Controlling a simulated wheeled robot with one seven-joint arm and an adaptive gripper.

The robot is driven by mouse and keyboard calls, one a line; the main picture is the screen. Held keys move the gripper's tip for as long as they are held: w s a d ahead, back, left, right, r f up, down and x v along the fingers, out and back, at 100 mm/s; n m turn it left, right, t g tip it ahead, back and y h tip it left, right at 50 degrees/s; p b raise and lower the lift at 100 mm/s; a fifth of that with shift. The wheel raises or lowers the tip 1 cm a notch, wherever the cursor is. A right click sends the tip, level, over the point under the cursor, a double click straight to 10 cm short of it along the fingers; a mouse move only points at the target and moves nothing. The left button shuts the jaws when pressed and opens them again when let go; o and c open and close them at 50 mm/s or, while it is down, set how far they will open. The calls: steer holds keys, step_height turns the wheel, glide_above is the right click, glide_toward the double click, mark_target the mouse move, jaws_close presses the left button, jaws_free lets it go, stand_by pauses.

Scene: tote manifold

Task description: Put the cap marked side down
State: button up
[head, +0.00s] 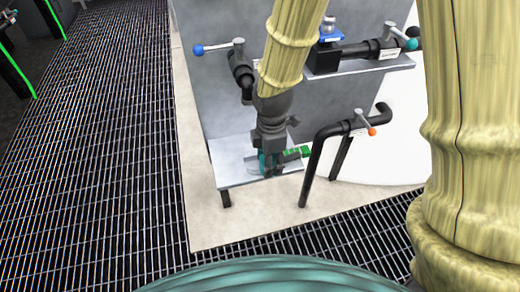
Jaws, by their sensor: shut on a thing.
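My gripper (270,165) points down over the low metal shelf (230,173), in front of the grey panel. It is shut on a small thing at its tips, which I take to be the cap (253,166). Only a pale grey rounded edge of it shows at the left of the fingers. The fingers hide most of it, and I cannot tell which side is marked or whether it touches the shelf. A bit of teal shows at the fingertips. A small green thing (305,151) lies at the shelf's right edge, beside the gripper.
Right of the shelf stands a black bent pipe (318,160) with an orange-tipped valve handle (371,131). Above are a blue-knobbed valve (198,50), a teal-knobbed valve (411,44) and an upper shelf (360,66) bearing a blue-topped black block (323,58). Grating floor (100,150) lies left.

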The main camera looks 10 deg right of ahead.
steer(key=w+d, duration=0.2)
steer(key=w, duration=0.2)
steer(key=w+d+f+b, duration=0.1)
steer(key=w+d, duration=0.1)
steer(key=w, duration=0.3)
steer(key=w+d+b, duration=0.1)
steer(key=w+d, duration=0.1)
steer(key=w, duration=0.3)
steer(key=shift+w+d+f, duration=0.1)
steer(key=shift+d+f, duration=0.1)
steer(key=shift+f, duration=0.05)
steer(key=shift+f+b, duration=0.65)
steer(key=shift+f, duration=1.05)
steer(key=shift+f, duration=0.1)
steer(key=o, duration=1.1)
steer(key=shift+c, duration=0.2)
step_height(320, 180, up, 8)
steer(key=p, duration=0.2)
steer(key=shift+f, duration=0.15)
